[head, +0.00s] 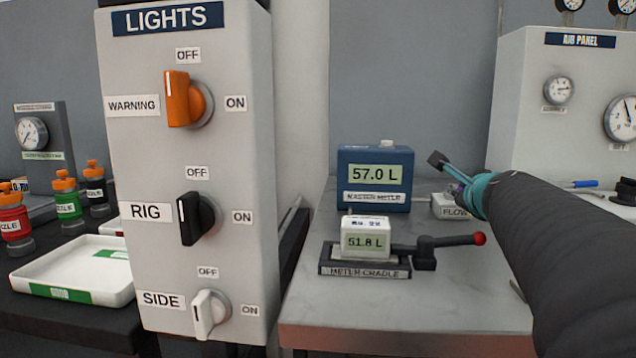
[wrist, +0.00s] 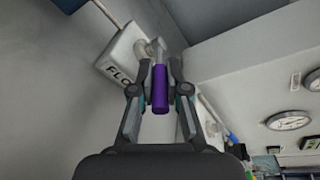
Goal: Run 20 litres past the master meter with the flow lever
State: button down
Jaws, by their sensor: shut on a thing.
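The blue master meter (head: 375,200) stands on the grey bench and reads 57.0 L. The white flow box (head: 450,206) stands to its right, with its label partly hidden by my gripper. In the wrist view the flow box (wrist: 122,52) carries a lever with a purple handle (wrist: 160,88). My gripper (head: 447,170) is at the flow box. In the wrist view its fingers (wrist: 160,92) are closed around the purple handle. A small white meter (head: 365,240) sits in the meter cradle (head: 364,272) and reads 51.8 L.
The lights panel (head: 190,180) stands tall at the left. The air panel (head: 560,110) is behind at the right. The bench front (head: 400,315) is clear.

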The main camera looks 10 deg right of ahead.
jog(key=c, duration=1.4)
grip_release()
jog(key=shift+w+r, duration=0.1)
jog(key=shift+r, duration=4.9)
